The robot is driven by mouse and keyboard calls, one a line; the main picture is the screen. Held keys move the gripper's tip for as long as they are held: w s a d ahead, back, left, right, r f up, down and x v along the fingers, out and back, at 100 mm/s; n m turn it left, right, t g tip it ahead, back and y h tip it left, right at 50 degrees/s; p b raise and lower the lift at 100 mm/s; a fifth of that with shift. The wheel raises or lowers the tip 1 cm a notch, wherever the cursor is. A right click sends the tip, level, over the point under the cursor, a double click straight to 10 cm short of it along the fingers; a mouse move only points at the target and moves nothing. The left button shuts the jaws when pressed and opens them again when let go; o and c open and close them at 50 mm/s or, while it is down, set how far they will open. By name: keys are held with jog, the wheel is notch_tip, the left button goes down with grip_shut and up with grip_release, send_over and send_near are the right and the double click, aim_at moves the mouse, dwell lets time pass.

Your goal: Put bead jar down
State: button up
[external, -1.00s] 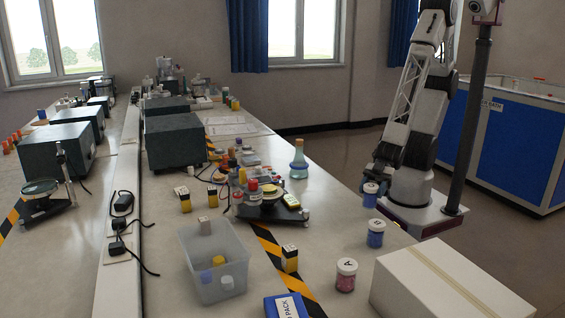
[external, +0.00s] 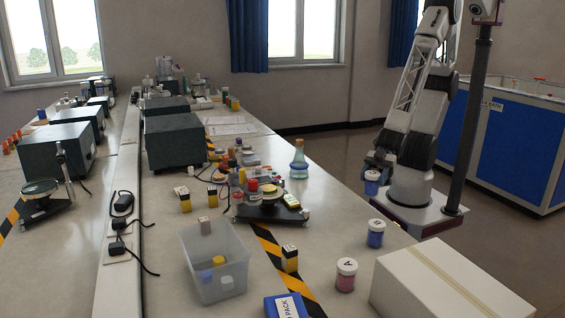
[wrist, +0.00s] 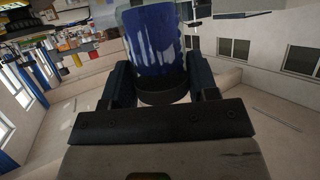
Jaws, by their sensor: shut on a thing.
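My gripper (external: 376,167) is shut on a small jar with blue contents (external: 372,184). It holds the jar in the air near the table's right edge, above the other jars. In the wrist view the held jar (wrist: 156,40) is clear-walled with blue and white streaks, between the two dark fingers of my gripper (wrist: 160,82). A second blue jar (external: 376,234) with a pale lid stands on the table below it. A jar with pink contents (external: 346,276) and a lettered white lid stands nearer the camera.
A large white box (external: 450,285) stands at the front right, close to the jars. A clear bin (external: 212,275) with small items, a blue pack (external: 287,306) and a conical flask (external: 299,160) are further left. Bare tabletop (external: 325,220) lies left of the jars.

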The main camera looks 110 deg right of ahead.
jog(key=shift+a, duration=0.1)
jog(key=shift+w+a+r, duration=0.25)
jog(key=shift+a+r, duration=0.1)
jog(key=shift+a, duration=0.35)
jog(key=s+a+r+n+g+y, duration=0.1)
jog(key=a+r, duration=0.3)
jog(key=a, duration=0.8)
jog(key=s+a+r+n+y, duration=0.1)
jog(key=a+r, duration=0.3)
jog(key=a, duration=0.8)
jog(key=shift+g, duration=0.4)
jog(key=shift+w+a, duration=0.1)
jog(key=shift+a, duration=0.05)
send_over(440, 259)
jog(key=shift+f, duration=0.7)
jog(key=shift+f, duration=1.75)
